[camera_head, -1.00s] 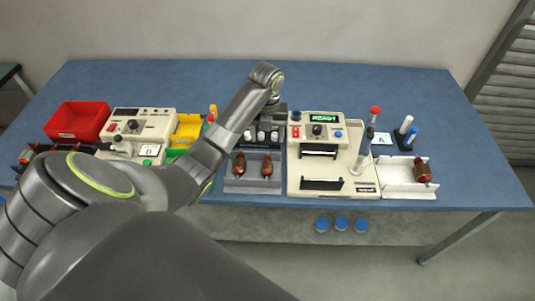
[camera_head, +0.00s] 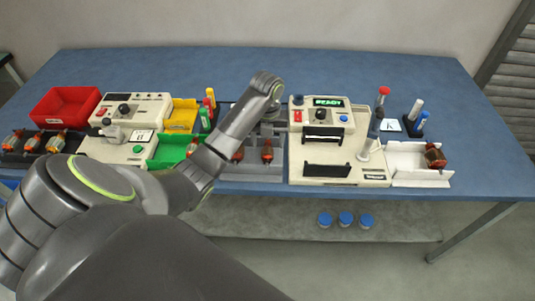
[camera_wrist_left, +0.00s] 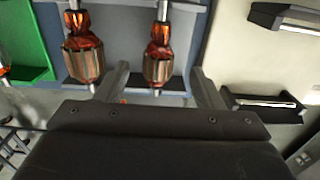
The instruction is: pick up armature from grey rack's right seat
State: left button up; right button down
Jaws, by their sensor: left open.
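The grey rack (camera_head: 249,171) stands mid-table with two copper-wound armatures, partly behind my left arm in the head view. My right gripper is not in view.
The cream winding machine (camera_head: 338,172) stands close on the rack's right. A green bin (camera_head: 168,148) is on its left. A white tray (camera_head: 408,178) with an armature lies at the right. A red bin (camera_head: 66,104) and a dark rack of armatures (camera_head: 42,150) are at the left.

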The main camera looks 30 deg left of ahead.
aim_at(267, 148)
pick_arm(q)
notch_tip(267, 148, down, 4)
jog(key=shift+a+f+p, duration=0.1)
jog(key=shift+p, duration=0.25)
jog(key=shift+c, duration=0.3)
